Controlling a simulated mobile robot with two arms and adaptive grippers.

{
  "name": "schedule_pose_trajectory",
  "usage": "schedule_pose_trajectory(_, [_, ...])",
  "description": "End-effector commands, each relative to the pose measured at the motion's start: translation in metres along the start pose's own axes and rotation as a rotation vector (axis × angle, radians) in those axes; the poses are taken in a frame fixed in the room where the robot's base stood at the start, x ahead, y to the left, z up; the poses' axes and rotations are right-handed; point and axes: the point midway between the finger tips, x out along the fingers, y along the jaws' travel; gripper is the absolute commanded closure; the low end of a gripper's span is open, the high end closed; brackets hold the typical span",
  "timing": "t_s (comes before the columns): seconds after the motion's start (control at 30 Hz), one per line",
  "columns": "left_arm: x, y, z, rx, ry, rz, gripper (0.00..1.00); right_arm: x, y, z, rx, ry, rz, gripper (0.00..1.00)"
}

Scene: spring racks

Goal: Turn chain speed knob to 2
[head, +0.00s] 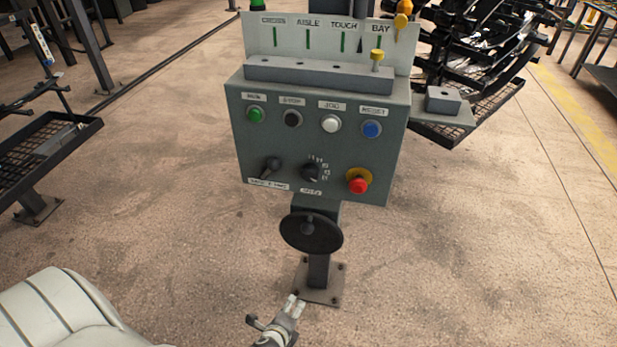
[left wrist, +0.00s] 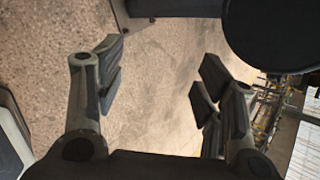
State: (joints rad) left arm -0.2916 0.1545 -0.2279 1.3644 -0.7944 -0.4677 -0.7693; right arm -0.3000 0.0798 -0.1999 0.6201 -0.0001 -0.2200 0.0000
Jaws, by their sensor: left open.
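The chain speed knob (head: 311,173) is a black dial on the lower middle of the grey control box (head: 222,160), with small white number marks around its upper right. Its exact setting is too small to read. My left gripper (head: 293,304) is at the bottom of the head view, low in front of the box's post and well below the knob. In the left wrist view the left gripper (left wrist: 155,88) has its fingers wide apart with nothing between them. The knob does not show in that view. My right gripper is not in view.
A black selector lever (head: 270,167) is left of the knob and a red emergency button (head: 359,185) right of it. Green, black, white and blue buttons sit above. A black handwheel (head: 311,232) juts out below the box. Bare floor lies around the post.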

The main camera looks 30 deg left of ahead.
Motion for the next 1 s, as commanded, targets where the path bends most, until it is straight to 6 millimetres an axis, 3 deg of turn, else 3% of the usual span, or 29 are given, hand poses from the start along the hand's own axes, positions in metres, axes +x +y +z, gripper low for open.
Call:
schedule_pose_trajectory(0.03, [-0.011, -0.049, 0.014, 0.128, -0.047, -0.091, 0.37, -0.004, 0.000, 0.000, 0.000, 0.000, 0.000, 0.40])
schedule_pose_trajectory(0.1, [-0.031, -0.109, 0.033, 0.312, -0.139, -0.203, 0.37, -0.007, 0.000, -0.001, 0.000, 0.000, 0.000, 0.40])
schedule_pose_trajectory(0.2, [-0.069, -0.185, 0.059, 0.534, -0.296, -0.329, 0.37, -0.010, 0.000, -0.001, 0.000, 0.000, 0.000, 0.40])
schedule_pose_trajectory(0.33, [-0.118, -0.252, 0.085, 0.727, -0.487, -0.428, 0.37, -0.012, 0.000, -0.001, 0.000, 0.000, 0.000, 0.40])
schedule_pose_trajectory(0.43, [-0.144, -0.280, 0.097, 0.806, -0.585, -0.461, 0.37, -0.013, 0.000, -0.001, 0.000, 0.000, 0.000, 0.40])
schedule_pose_trajectory(0.57, [-0.156, -0.295, 0.104, 0.846, -0.639, -0.474, 0.37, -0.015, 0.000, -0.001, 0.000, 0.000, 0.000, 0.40])
schedule_pose_trajectory(0.77, [-0.139, -0.313, 0.114, 0.847, -0.642, -0.475, 0.37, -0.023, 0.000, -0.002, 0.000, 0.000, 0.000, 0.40])
schedule_pose_trajectory(1.0, [-0.105, -0.341, 0.129, 0.846, -0.641, -0.475, 0.37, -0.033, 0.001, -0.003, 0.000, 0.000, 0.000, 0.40])
